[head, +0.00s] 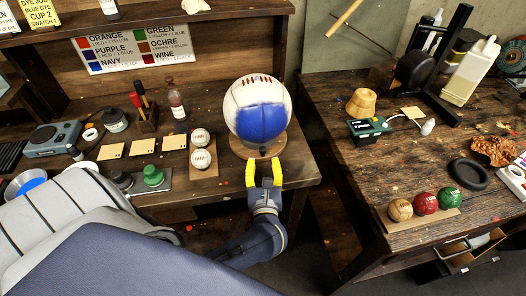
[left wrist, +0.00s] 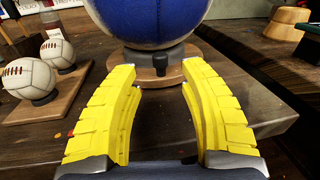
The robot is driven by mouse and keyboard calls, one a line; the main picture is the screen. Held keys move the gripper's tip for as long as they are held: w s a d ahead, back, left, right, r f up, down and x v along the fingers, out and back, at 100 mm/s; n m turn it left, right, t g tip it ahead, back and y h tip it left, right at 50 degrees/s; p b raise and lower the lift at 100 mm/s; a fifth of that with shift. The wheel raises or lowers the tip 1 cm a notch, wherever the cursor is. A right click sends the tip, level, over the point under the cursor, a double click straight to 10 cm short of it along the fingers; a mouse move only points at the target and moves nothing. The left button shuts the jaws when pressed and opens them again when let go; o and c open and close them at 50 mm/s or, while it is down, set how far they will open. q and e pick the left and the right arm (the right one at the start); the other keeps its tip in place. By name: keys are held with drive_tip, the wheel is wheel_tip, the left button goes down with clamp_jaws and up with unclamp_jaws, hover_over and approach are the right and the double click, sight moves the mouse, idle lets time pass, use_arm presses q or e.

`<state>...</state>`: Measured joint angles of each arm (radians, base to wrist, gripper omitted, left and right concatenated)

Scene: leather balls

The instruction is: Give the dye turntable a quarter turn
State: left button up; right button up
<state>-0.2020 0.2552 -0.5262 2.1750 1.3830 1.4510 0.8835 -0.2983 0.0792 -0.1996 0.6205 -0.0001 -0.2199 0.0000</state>
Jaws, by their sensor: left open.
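The dye turntable (head: 236,148) is a round wooden disc near the front edge of the left bench. A large white ball with a blue panel (head: 257,110) rests on it, the blue side facing me. In the left wrist view the turntable (left wrist: 176,76) shows a short dark peg (left wrist: 160,62) at its near side. My left gripper (head: 264,164) has yellow fingers, open and empty, in front of the turntable. The peg shows between the fingertips in the left wrist view (left wrist: 160,68); I cannot tell whether they touch anything. My right gripper is not in view.
Two small white balls on a wooden board (head: 205,172) stand just left of the turntable. A green knob (head: 153,176) and a brown bottle (head: 177,105) are further left. A gap separates this bench from the right bench, which holds three coloured balls (head: 425,204).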

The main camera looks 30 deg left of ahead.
sight(263, 152)
use_arm(q)
drive_tip(key=shift+x, duration=2.85)
drive_tip(key=shift+o, duration=0.2)
clamp_jaws()
drive_tip(key=shift+r, duration=0.1)
